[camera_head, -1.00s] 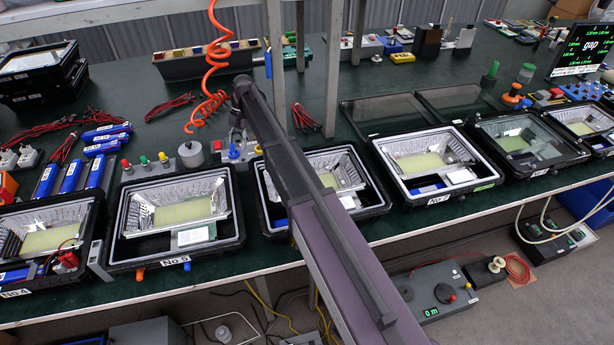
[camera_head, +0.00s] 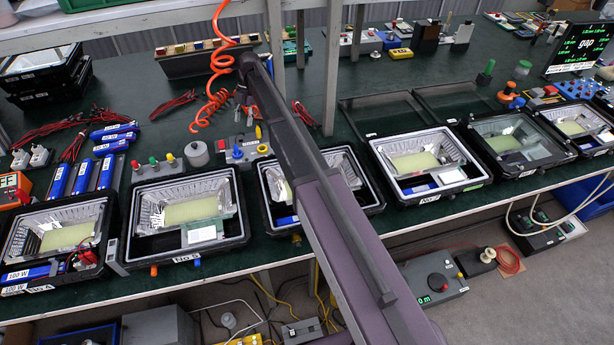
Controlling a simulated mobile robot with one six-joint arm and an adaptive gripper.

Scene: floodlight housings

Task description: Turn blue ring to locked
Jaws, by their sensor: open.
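A small grey box (camera_head: 229,158) stands behind the row of housings and carries a blue round part (camera_head: 236,152). This may be the blue ring, but it is too small to tell whether it is a ring or how far it is turned. A yellow-topped part (camera_head: 258,132) stands at its right, partly beside my arm. My gripper (camera_head: 243,112) hangs from the arm's far end, just behind and above the blue part, apart from it. Its fingers are small and dark, open, with nothing seen between them.
Open floodlight housings (camera_head: 187,222) line the bench front; my arm crosses one of them (camera_head: 372,200). A coiled orange hose (camera_head: 222,62) hangs close left of my gripper. A grey post (camera_head: 333,80) stands to its right.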

